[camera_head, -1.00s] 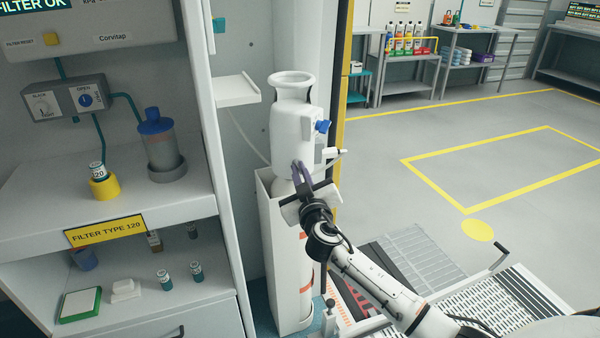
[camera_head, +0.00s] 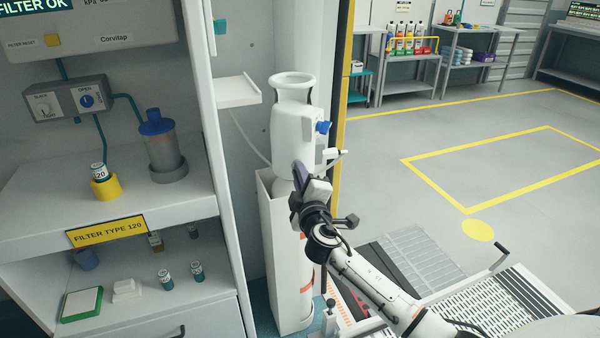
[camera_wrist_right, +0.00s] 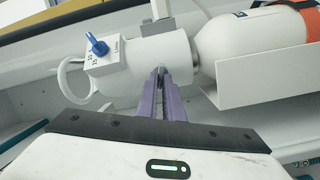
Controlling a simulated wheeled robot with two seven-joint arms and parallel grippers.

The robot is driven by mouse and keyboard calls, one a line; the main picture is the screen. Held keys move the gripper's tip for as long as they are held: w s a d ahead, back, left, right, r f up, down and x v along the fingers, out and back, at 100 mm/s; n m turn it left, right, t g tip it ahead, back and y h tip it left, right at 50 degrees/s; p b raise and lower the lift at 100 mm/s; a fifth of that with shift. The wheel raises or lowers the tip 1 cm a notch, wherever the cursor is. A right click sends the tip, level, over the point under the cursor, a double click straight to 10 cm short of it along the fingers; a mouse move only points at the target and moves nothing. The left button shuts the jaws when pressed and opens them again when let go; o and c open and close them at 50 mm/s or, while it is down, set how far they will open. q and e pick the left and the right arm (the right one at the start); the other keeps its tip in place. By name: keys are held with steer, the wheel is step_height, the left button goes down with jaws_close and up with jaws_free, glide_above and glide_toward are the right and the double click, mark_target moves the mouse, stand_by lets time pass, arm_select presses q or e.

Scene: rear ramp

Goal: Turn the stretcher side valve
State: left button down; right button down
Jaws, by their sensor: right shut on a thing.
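A white gas cylinder (camera_head: 293,138) stands upright in a white holder (camera_head: 289,255). Its white head carries a ring-shaped top, a blue knob (camera_head: 323,127) and a small white outlet on its right side. In the right wrist view the head (camera_wrist_right: 140,60) lies sideways, with the blue knob (camera_wrist_right: 98,45) on a marked block. My right gripper (camera_head: 300,174) is rolled over at the cylinder's near side, below the head. Its purple fingers (camera_wrist_right: 161,76) are closed together on a small part, taken as the side valve, which they mostly hide. My left gripper is out of view.
A filter shelf (camera_head: 120,200) with a yellow label and small bottles stands left. A small white ledge (camera_head: 237,91) juts out behind the cylinder. A yellow door edge is just right of it. A ramp grating (camera_head: 408,255) and open floor lie to the right.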

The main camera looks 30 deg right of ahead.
steer(key=shift+f+n+p, duration=0.1)
steer(key=shift+n+p, duration=0.65)
steer(key=shift+n, duration=2.55)
steer(key=c, duration=1.9)
jaws_free()
steer(key=v, duration=1)
steer(key=shift+s, duration=0.2)
